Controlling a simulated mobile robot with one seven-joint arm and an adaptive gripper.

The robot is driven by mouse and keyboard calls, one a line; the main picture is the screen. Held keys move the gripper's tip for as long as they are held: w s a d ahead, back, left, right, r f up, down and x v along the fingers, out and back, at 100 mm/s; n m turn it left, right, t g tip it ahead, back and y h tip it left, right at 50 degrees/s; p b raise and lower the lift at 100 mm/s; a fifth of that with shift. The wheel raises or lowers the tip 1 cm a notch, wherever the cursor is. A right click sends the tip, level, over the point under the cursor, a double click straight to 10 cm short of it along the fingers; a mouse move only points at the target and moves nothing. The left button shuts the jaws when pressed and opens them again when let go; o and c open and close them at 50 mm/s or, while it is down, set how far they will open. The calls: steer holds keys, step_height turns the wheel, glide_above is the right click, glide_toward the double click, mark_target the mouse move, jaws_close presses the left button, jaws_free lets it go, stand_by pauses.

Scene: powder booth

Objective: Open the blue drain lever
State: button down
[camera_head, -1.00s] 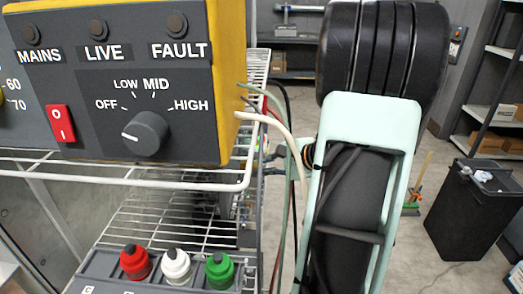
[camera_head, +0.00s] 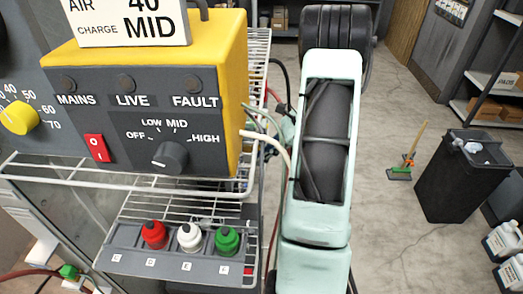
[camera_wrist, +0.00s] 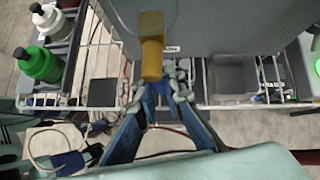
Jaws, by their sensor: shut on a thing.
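In the wrist view, a small blue piece, which looks like the drain lever (camera_wrist: 156,87), sits at the lower end of a brass-coloured cylinder (camera_wrist: 152,60). The cylinder stands out from a grey surface. My gripper (camera_wrist: 161,93) has its two fingertips closed in around the blue piece, just below the cylinder. The fingers hide much of the lever, so its angle is hard to read. In the head view my arm reaches away on the right of the rack, and the gripper and the lever are hidden there.
A yellow control box (camera_head: 215,55) sits on a white wire rack (camera_head: 110,181). Red, white and green bottles (camera_head: 227,241) stand in a grey holder (camera_head: 165,263) below. Cables and hoses hang between rack and arm.

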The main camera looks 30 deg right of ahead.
steer(key=shift+s+a+g+y, duration=0.1)
steer(key=shift+g+y, duration=0.2)
stand_by(0.4)
steer(key=c, duration=2)
jaws_free()
steer(key=v, duration=1.2)
